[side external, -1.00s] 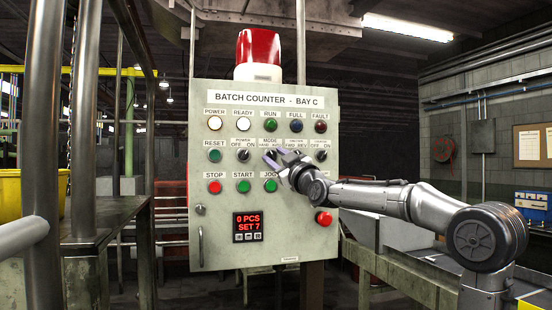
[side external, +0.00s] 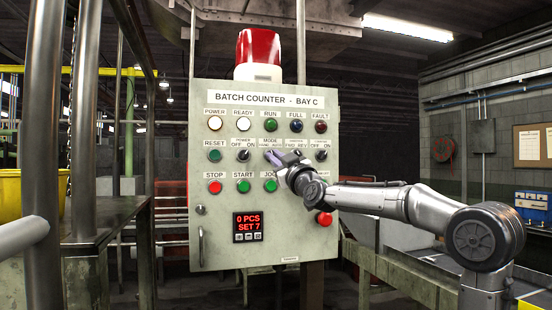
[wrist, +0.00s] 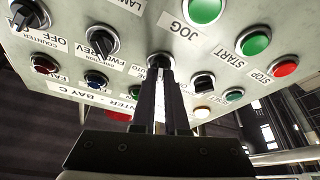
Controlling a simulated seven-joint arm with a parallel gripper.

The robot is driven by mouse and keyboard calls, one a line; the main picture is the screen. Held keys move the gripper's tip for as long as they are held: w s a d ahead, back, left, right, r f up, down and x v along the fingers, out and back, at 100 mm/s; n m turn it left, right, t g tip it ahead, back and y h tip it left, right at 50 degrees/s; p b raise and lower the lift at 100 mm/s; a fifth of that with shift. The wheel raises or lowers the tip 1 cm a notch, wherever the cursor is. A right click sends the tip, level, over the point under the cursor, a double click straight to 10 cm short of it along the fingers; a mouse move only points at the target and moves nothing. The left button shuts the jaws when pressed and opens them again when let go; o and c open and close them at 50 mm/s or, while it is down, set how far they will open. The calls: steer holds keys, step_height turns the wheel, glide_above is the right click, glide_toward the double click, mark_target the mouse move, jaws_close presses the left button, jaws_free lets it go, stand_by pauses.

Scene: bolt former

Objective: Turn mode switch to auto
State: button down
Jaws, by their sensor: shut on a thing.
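The mode switch (wrist: 159,60) is a round black selector in the middle row of the grey control panel (side external: 219,245), under the label "MODE" with small lettering beneath. My gripper (wrist: 160,75) reaches it from the front, its two dark fingers close together on the knob in the wrist view. In the side external view my gripper (side external: 275,157) covers the switch. The fingers hide most of the knob, so I cannot tell which way it points.
A red knob (side external: 324,218) juts out at the panel's lower right.

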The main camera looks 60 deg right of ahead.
steer(key=m+g+h, duration=0.1)
steer(key=m+g, duration=0.1)
steer(key=m, duration=0.3)
steer(key=m+g+h, duration=0.1)
steer(key=m+h, duration=0.1)
steer(key=m, duration=0.3)
steer(key=m+g+h, duration=0.2)
steer(key=m, duration=0.3)
steer(key=shift+w+a+g, duration=0.2)
steer(key=shift+g, duration=0.1)
steer(key=shift+m+g, duration=0.3)
steer(key=shift+m, duration=0.1)
steer(key=c, duration=0.9)
jaws_free()
steer(key=shift+c, duration=0.2)
